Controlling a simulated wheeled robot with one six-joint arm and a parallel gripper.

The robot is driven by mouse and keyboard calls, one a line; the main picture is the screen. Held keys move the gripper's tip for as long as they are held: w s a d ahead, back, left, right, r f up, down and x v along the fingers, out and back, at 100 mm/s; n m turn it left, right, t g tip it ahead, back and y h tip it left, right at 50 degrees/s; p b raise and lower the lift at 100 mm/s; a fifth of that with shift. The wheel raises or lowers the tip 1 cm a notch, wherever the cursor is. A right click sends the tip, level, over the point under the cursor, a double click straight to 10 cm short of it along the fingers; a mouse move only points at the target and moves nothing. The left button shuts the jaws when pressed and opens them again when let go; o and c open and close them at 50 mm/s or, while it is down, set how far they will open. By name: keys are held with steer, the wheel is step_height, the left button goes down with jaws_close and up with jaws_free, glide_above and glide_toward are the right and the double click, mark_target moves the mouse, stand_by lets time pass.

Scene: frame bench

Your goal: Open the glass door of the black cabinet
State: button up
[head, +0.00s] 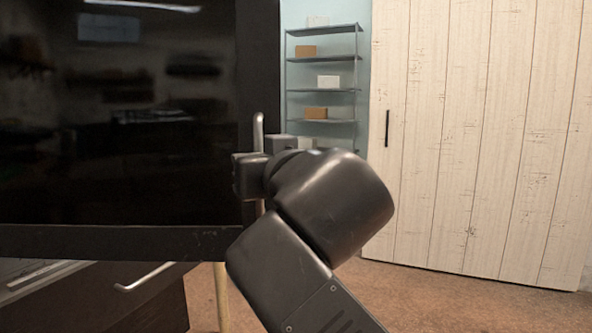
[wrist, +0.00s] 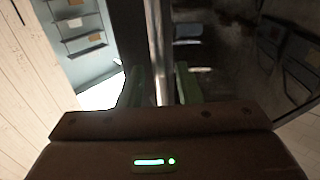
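The black cabinet's glass door (head: 130,150) fills the left of the head view. It has a dark frame and reflective glass. Its lower edge does not run parallel to the drawer front below, so it appears to stand ajar. A vertical metal handle (head: 259,130) is on its right side. My gripper (head: 250,175) is at the handle, partly hidden by my wrist. In the wrist view the handle (wrist: 159,45) runs between my two green fingers (wrist: 163,85), which sit close on both sides of it and look shut on it. Actual contact is hard to see.
A drawer handle (head: 145,278) shows on the dark cabinet front below the door. A grey shelf rack (head: 322,90) with several small boxes stands behind. A pale plank door (head: 470,140) is at the right. Brown floor (head: 440,300) is clear at the lower right.

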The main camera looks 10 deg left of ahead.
steer(key=p+v, duration=0.8)
steer(key=v, duration=0.1)
steer(key=shift+s+p, duration=0.35)
steer(key=shift+s+d, duration=0.1)
steer(key=shift+d, duration=0.15)
steer(key=shift+c, duration=0.4)
